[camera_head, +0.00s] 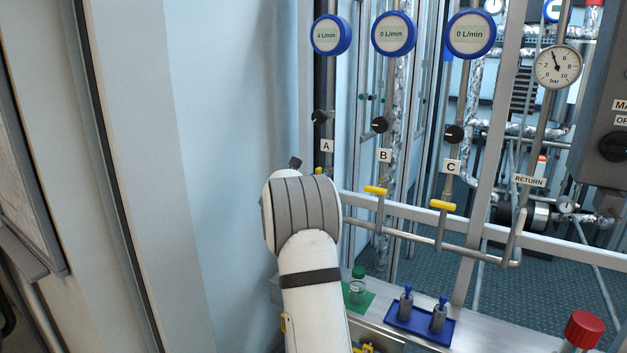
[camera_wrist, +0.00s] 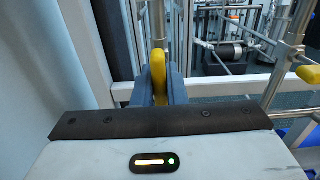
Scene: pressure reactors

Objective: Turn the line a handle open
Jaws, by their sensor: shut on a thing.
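My gripper (camera_wrist: 157,88) is shut on the yellow line A handle (camera_wrist: 158,66) in the wrist view, with a blue-grey finger on each side. The handle looks lined up with the pipe behind it. In the head view my arm hides the gripper and most of this handle; only a small yellow bit shows below the A label (camera_head: 327,146). The line A flow display (camera_head: 330,35) reads 4 L/min.
Yellow handles B (camera_head: 375,190) and C (camera_head: 442,205) lie across their pipes; their displays read 0 L/min. A metal rail runs below them. A blue tray (camera_head: 420,322) with two small bottles and a green-capped jar (camera_head: 357,287) stand on the shelf. A wall is close on the left.

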